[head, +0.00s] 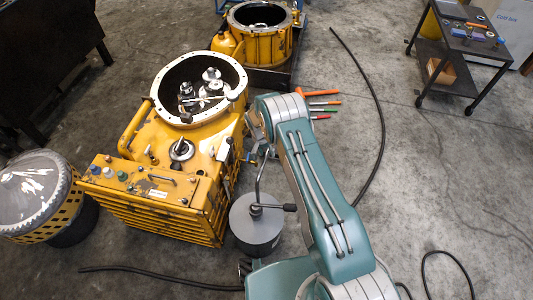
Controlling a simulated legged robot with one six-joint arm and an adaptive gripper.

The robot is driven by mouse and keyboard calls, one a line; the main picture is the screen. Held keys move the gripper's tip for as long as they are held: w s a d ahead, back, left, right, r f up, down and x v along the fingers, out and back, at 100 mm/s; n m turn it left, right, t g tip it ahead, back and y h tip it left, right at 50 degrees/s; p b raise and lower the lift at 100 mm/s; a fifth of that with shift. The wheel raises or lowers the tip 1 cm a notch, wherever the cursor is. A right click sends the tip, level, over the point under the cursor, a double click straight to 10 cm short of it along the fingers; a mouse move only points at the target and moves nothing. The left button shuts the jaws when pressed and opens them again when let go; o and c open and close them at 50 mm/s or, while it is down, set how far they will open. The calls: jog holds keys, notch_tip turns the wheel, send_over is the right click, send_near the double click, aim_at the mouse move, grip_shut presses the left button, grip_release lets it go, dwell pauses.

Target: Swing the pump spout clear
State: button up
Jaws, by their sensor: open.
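The pump is a grey round canister (257,232) on the floor, just right of the yellow transmission housing (165,200). Its spout (258,182) is a thin grey pipe that rises from the lid and bends at the top towards the housing. A short black handle (288,207) sticks out to the right of the lid. My gripper (252,140) is open, small and partly hidden by my teal arm, close to the housing's right side and near the top of the spout. I cannot tell whether it touches the spout.
A second yellow housing (262,45) stands in a dark tray behind. Colored-handled tools (320,104) lie on the floor right of my arm. A black hose (378,130) curves across the right floor. A dark cart (455,60) stands back right. A drum (35,190) stands left.

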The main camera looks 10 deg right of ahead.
notch_tip(320, 180, up, 11)
jog(key=w+a, duration=0.1)
jog(key=a, duration=0.1)
jog(key=shift+a, duration=0.1)
dwell(0.4)
jog(key=s+d+r+n+t, duration=0.15)
jog(key=s+r, duration=0.25)
jog(key=r, duration=0.7)
jog(key=s+d+r+t+y, duration=0.1)
jog(key=s+d+r, duration=0.15)
jog(key=r, duration=0.75)
jog(key=s+d+r+n+t, duration=0.15)
jog(key=s+r, duration=0.35)
jog(key=r, duration=0.6)
jog(key=s+d+r+n+t, duration=0.1)
jog(key=s+d+r, duration=0.1)
jog(key=s, duration=1)
jog(key=s+d+r+n+t+y, duration=0.1)
jog(key=s+r, duration=0.4)
jog(key=s, duration=0.8)
jog(key=shift+d+t, duration=0.3)
jog(key=shift+d, duration=0.15)
